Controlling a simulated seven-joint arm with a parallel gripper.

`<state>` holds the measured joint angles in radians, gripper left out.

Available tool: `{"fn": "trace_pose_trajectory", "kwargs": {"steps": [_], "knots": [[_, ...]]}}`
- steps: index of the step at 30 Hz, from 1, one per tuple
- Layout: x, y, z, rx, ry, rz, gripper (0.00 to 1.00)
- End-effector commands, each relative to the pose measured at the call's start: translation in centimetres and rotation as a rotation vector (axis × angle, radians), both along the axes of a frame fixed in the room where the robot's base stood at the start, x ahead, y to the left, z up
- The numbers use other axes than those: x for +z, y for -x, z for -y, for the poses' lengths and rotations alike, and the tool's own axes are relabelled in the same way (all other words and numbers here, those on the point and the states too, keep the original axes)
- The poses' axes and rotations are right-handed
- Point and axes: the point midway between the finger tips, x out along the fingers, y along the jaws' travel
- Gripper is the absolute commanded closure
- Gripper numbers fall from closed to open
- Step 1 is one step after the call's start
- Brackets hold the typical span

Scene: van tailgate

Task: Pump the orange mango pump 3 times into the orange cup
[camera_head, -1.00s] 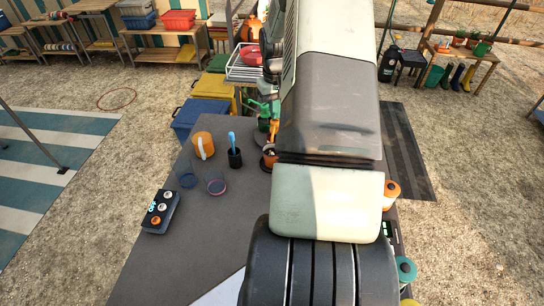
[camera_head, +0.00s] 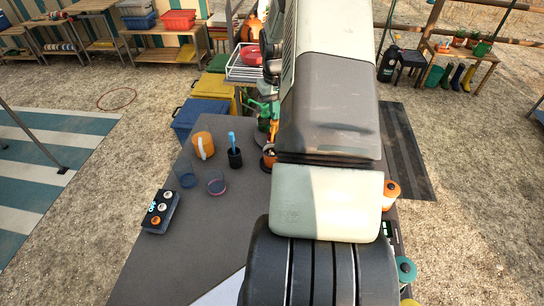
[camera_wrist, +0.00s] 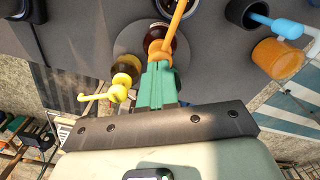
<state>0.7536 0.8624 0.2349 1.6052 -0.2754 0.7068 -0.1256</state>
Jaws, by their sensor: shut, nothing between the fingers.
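The orange pump (camera_wrist: 181,22) tops a dark red bottle (camera_wrist: 158,36) on a round grey base in the wrist view. In the head view its orange top (camera_head: 274,128) shows just left of my arm. My gripper (camera_wrist: 157,68) has its green fingers together and empty, with the tips at the orange pump's collar; I cannot tell whether they touch it. An orange cup (camera_head: 203,146) with a pale stripe stands on the table's far left part; what looks like the same cup (camera_wrist: 277,59) is at right in the wrist view. Its contents are hidden.
A yellow pump (camera_wrist: 122,78) stands close beside my fingers. A black cup (camera_head: 235,158) with a blue-handled tool is between the orange cup and the pump. Clear cups (camera_head: 186,177) and a button box (camera_head: 160,212) sit nearer on the left. The table's front left is clear.

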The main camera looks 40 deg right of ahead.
Motion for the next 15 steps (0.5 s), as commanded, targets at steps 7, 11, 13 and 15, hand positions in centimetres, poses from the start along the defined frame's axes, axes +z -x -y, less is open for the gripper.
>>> {"fn": "trace_pose_trajectory", "kwargs": {"steps": [7,11,13,15], "knots": [[-1.0,0.0,0.0,0.001,0.0,0.0,1.0],[-1.4,0.0,-0.1,0.001,0.0,0.0,1.0],[-1.6,0.0,-0.1,0.001,-0.001,0.0,1.0],[-1.9,0.0,-0.1,0.001,-0.001,0.0,1.0]]}}
